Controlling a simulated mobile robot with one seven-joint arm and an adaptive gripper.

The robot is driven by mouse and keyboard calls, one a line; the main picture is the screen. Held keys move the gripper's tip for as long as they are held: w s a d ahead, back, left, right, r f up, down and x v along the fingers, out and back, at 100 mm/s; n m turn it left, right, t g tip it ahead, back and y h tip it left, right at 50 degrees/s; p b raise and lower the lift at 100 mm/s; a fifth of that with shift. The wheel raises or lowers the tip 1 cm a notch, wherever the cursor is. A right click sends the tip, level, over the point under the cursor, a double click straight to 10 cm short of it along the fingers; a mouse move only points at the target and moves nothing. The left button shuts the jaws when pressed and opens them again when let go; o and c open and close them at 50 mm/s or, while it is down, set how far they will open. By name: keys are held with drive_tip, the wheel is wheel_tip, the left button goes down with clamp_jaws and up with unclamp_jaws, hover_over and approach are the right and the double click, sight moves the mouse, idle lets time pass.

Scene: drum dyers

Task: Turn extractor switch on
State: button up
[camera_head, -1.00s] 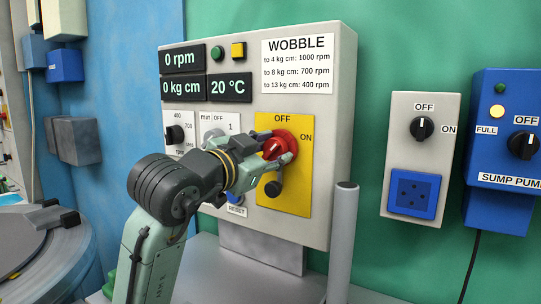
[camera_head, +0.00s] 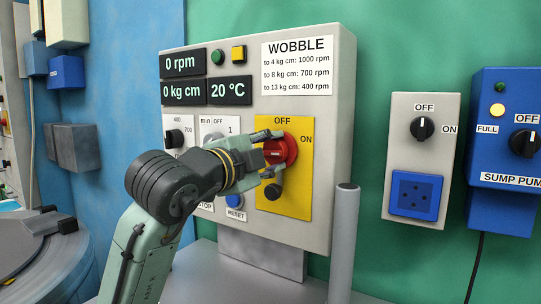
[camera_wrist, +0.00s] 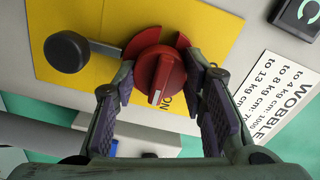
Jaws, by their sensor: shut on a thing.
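A red rotary switch (camera_head: 285,148) sits on a yellow plate (camera_head: 298,190) marked OFF at the top and ON at the right. My gripper (camera_head: 268,154) is shut on its red handle, one finger above and one below. In the wrist view my gripper (camera_wrist: 160,68) has a finger on each side of the red switch (camera_wrist: 158,75), and the handle's white mark points towards the ON label. My fingers hide part of the switch in the head view. I see no label reading "extractor".
A grey upright post (camera_head: 343,240) stands right of the control panel (camera_head: 335,100). A grey switch box (camera_head: 424,160) and a blue sump pump box (camera_head: 505,130) are further right.

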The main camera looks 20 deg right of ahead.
drive_tip(key=shift+m, duration=0.3)
idle(0.4)
drive_tip(key=o, duration=1.2)
drive_tip(key=shift+c, duration=0.2)
drive_tip(key=v, duration=1.2)
drive_tip(key=shift+s, duration=0.1)
